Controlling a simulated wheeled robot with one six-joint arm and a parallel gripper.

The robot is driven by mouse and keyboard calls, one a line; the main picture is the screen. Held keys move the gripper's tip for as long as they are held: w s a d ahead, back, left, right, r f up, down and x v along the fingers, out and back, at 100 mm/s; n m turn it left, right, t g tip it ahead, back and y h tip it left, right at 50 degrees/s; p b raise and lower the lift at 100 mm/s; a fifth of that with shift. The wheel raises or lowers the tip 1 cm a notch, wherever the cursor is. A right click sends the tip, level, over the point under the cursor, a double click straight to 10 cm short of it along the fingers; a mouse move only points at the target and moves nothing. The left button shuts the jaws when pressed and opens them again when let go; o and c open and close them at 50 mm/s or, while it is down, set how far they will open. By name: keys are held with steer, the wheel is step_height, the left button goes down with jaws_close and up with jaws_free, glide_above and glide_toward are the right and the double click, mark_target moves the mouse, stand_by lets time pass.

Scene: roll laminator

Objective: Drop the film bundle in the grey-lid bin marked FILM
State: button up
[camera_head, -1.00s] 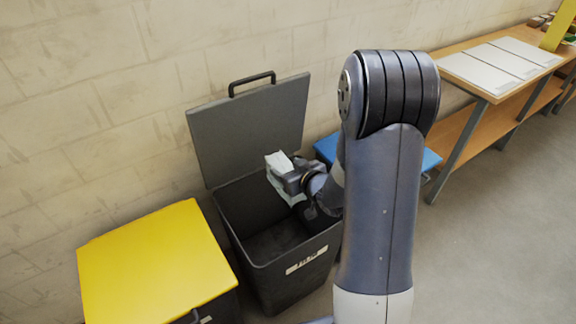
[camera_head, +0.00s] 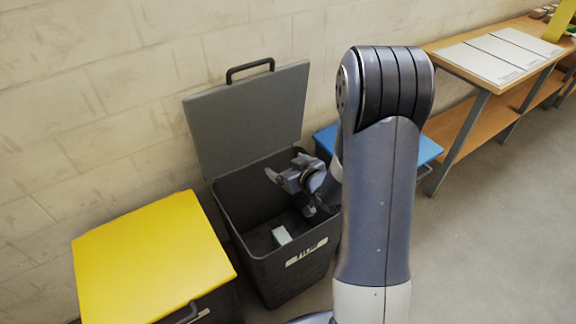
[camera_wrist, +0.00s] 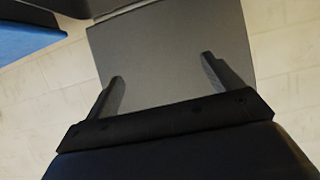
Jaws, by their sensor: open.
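The grey-lid bin (camera_head: 291,262) stands in the middle of the head view, with a white FILM label on its front. Its grey lid (camera_head: 248,117) is raised and leans back toward the wall. The film bundle (camera_head: 281,236), small and pale, is inside the bin, low down near the front wall. My gripper (camera_head: 281,174) is open and empty above the bin's opening, apart from the bundle. In the wrist view my gripper's two fingers (camera_wrist: 164,82) are spread with nothing between them, and the grey lid (camera_wrist: 172,50) shows behind them.
A yellow-lid bin (camera_head: 150,262) stands to the left, its lid closed. A blue lid (camera_head: 427,150) shows partly behind my arm at the right. A wooden bench (camera_head: 472,62) with pale sheets stands further right. Bare floor lies in front of it.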

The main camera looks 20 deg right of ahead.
steer(key=shift+s, duration=0.1)
steer(key=p+v, duration=0.1)
steer(key=v, duration=0.9)
steer(key=shift+s, duration=0.25)
steer(key=shift+r, duration=0.1)
steer(key=b+x, duration=0.1)
steer(key=x, duration=1)
steer(key=shift+s+d+r+p, duration=0.1)
steer(key=shift+d+r+p, duration=0.05)
steer(key=shift+r+p, duration=2.45)
steer(key=shift+r+b, duration=0.3)
steer(key=shift+b, duration=0.15)
